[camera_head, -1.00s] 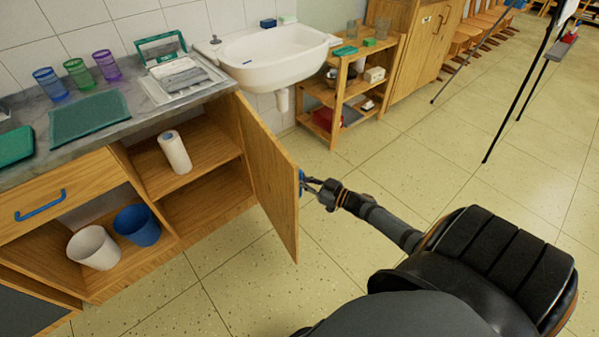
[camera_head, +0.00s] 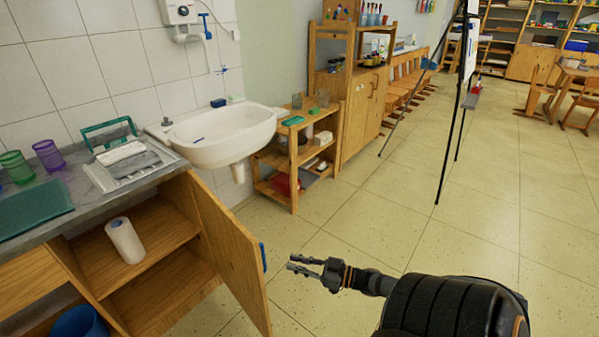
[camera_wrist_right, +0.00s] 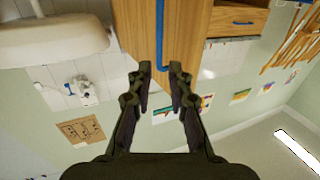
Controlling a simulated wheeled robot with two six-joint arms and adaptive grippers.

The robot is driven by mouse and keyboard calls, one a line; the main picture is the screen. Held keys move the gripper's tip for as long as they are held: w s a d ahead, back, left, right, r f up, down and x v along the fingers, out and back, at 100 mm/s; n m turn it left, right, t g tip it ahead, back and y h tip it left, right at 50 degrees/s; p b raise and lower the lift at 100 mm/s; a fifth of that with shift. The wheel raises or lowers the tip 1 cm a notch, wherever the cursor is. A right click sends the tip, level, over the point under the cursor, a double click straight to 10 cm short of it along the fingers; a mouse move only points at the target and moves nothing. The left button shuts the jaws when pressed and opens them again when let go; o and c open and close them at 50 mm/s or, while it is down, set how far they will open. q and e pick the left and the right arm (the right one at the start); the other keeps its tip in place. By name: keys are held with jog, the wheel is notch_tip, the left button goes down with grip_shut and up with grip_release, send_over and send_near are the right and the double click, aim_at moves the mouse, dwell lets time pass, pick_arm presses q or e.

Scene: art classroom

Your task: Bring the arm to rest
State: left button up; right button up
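My right gripper (camera_head: 306,266) is open and empty, just right of the open cabinet door (camera_head: 228,252) in the head view. A small gap shows between its fingertips and the door's blue handle (camera_head: 263,257). In the right wrist view my right gripper (camera_wrist_right: 160,70) has its two fingers apart with nothing between them. The door (camera_wrist_right: 185,25) and its blue handle (camera_wrist_right: 159,35) show beyond the fingertips there. My left gripper is not in view.
A white sink (camera_head: 222,135) and a wooden shelf (camera_head: 293,190) stand behind. An easel (camera_head: 452,120) stands at the right. Tiled floor (camera_head: 400,220) is clear around my right arm.

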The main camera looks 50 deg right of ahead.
jog(key=shift+s+d, duration=0.2)
jog(key=shift+s, duration=0.2)
jog(key=s+d+f+m+g+h, duration=0.25)
jog(key=s+f+h, duration=0.2)
jog(key=f, duration=0.75)
jog(key=s+d+f+m+g+h, duration=0.15)
jog(key=s+f+g+h, duration=0.3)
jog(key=f, duration=0.75)
jog(key=s+a+f+m+g, duration=0.1)
jog(key=s+a+f+g, duration=0.2)
jog(key=s+a+f, duration=0.5)
jog(key=s+a+f+g, duration=0.5)
jog(key=s+a+f, duration=0.3)
jog(key=s+a, duration=0.1)
pick_arm(q)
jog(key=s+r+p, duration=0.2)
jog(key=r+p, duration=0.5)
jog(key=p, duration=0.1)
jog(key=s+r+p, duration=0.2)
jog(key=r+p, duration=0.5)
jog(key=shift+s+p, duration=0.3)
jog(key=shift+p, duration=0.1)
pick_arm(e)
jog(key=s+r, duration=0.4)
jog(key=r, duration=1)
jog(key=shift+s+d+r+y, duration=0.15)
jog(key=shift+d+r+y, duration=0.05)
jog(key=shift+d+y, duration=0.15)
